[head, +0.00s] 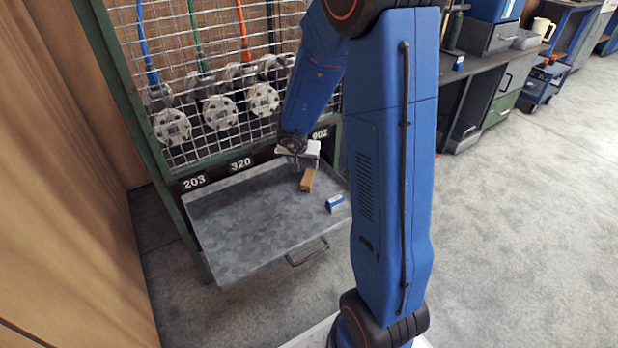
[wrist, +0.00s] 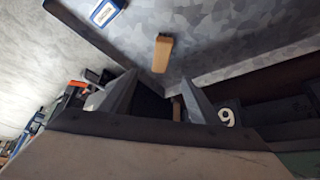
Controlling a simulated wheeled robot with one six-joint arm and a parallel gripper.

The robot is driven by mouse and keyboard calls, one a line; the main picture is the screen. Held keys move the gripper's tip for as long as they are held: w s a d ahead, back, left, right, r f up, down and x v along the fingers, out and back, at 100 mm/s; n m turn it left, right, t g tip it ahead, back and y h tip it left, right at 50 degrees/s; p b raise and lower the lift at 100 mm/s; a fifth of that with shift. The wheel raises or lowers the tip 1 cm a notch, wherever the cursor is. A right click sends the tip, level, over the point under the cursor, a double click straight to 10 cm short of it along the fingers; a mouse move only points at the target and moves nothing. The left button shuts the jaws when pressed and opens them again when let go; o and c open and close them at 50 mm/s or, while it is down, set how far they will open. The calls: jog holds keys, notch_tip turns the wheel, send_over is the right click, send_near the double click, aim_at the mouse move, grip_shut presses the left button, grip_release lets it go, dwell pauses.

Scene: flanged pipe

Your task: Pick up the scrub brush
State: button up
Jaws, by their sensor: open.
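The scrub brush appears as a tan, wooden-looking block (head: 307,180) lying on the grey metal tray (head: 240,222) near its back right. Its bristles cannot be made out. In the wrist view the brush (wrist: 162,54) lies past the fingertips, near the middle. My gripper (head: 295,163) is above the back of the tray, just behind and left of the brush in the head view. In the wrist view my gripper (wrist: 160,88) has its two fingers apart, with the brush outside them and not touched.
A small blue and white box (head: 335,202) lies on the tray right of the brush; it also shows in the wrist view (wrist: 106,12). The tray has raised edges and a front handle (head: 307,252). A wire mesh rack (head: 215,60) with flanged pipe ends stands behind. The tray's left side is clear.

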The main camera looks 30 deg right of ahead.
send_over(308, 177)
jog(key=s+a, duration=0.2)
jog(key=f, duration=0.9)
jog(key=shift+s+d+f, duration=0.1)
jog(key=shift+s, duration=0.1)
jog(key=shift+w+x, duration=0.1)
jog(key=shift+x, duration=1.55)
jog(key=shift+w+x, duration=0.15)
jog(key=shift+x, duration=1.5)
jog(key=shift+f, duration=0.2)
jog(key=c, duration=1.3)
jog(key=shift+r, duration=0.1)
